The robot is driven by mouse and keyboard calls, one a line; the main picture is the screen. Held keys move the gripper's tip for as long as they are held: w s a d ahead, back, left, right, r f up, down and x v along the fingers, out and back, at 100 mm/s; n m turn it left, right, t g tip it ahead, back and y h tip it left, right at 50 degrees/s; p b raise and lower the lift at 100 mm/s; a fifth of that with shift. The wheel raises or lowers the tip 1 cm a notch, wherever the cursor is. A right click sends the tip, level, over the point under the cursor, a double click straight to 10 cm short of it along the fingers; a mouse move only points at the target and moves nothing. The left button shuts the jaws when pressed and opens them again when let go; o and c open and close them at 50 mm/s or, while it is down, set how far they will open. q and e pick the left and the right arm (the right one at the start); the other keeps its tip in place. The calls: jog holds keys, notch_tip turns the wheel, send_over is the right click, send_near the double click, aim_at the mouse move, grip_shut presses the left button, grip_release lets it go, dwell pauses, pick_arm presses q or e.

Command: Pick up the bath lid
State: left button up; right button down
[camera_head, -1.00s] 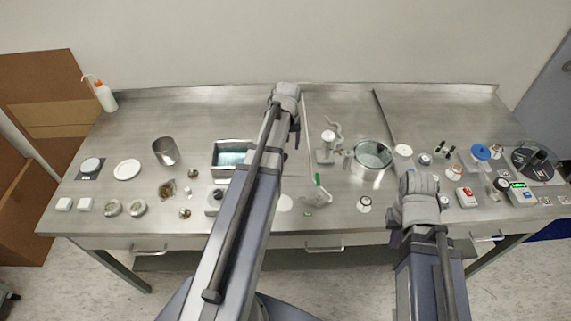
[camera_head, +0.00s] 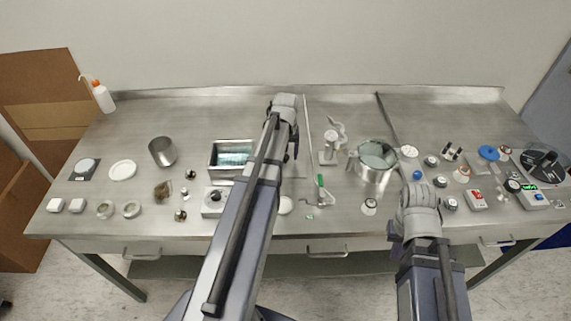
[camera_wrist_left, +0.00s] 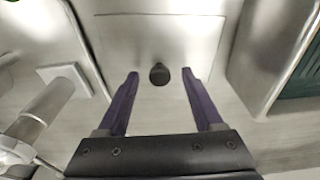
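The bath lid (camera_wrist_left: 205,45) is a flat, square metal plate with a round black knob (camera_wrist_left: 159,75), lying flat beside the bath. In the head view a strip of it (camera_head: 294,170) shows right of my left arm, which hides the rest. My left gripper (camera_wrist_left: 160,74) is open over the lid, one finger on each side of the knob with a gap on both sides. The metal bath (camera_head: 213,160) stands uncovered left of the arm; its wall also shows in the wrist view (camera_wrist_left: 262,55). My right wrist (camera_head: 418,205) is over the bench's front right; its fingers are hidden.
A clamp stand (camera_head: 328,155) is right of the lid, and its post (camera_wrist_left: 42,105) shows close to my left gripper. A metal pot (camera_head: 374,165) stands further right. Small parts crowd the right side. The bench's back strip is mostly clear.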

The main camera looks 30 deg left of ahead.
pick_arm(q)
grip_shut()
dwell(0.3)
jog(key=shift+r, duration=0.1)
dwell(0.4)
notch_tip(320, 180, up, 10)
jog(key=p, duration=1)
